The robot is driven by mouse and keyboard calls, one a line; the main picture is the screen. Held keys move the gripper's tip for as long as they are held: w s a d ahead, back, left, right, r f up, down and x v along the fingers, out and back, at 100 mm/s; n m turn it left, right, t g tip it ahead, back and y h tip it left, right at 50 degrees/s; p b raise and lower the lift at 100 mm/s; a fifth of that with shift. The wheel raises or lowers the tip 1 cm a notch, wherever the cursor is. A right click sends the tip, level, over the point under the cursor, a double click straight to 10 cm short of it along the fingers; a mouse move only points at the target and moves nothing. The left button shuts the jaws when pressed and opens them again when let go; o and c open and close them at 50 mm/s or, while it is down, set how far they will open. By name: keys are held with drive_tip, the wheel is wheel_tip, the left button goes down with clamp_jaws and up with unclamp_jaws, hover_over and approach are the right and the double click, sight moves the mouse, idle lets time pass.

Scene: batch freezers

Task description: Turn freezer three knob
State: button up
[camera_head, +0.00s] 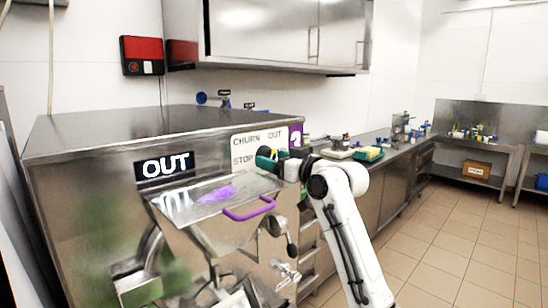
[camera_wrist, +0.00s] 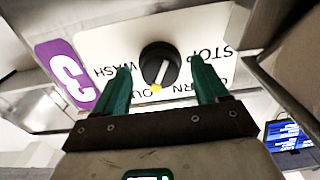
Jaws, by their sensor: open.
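Freezer three (camera_head: 100,190) is a steel machine at the left in the head view. Its purple label with a 3 (camera_wrist: 68,72) and white dial panel (camera_wrist: 105,45), with CHURN, OUT, STOP and WASH, show upside down in the wrist view. The round black knob (camera_wrist: 160,62) has a light bar and a yellow mark at its lower edge. My gripper (camera_wrist: 159,70) is open, its teal fingers on either side of the knob with a gap at each side. I cannot tell how deep they reach.
A sloped steel lid (camera_head: 215,195) with a purple handle (camera_head: 250,212) sits just below my gripper on the freezer front. A black OUT sign (camera_head: 165,167) is left of it. A cluttered counter (camera_head: 385,160) runs behind to the right. The tiled floor (camera_head: 450,260) at right is clear.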

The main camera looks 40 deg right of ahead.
drive_tip(key=shift+w, duration=0.35)
drive_tip(key=shift+c, duration=0.4)
drive_tip(key=c, duration=1)
drive_tip(key=shift+f+b, duration=0.1)
drive_tip(key=shift+b, duration=0.2)
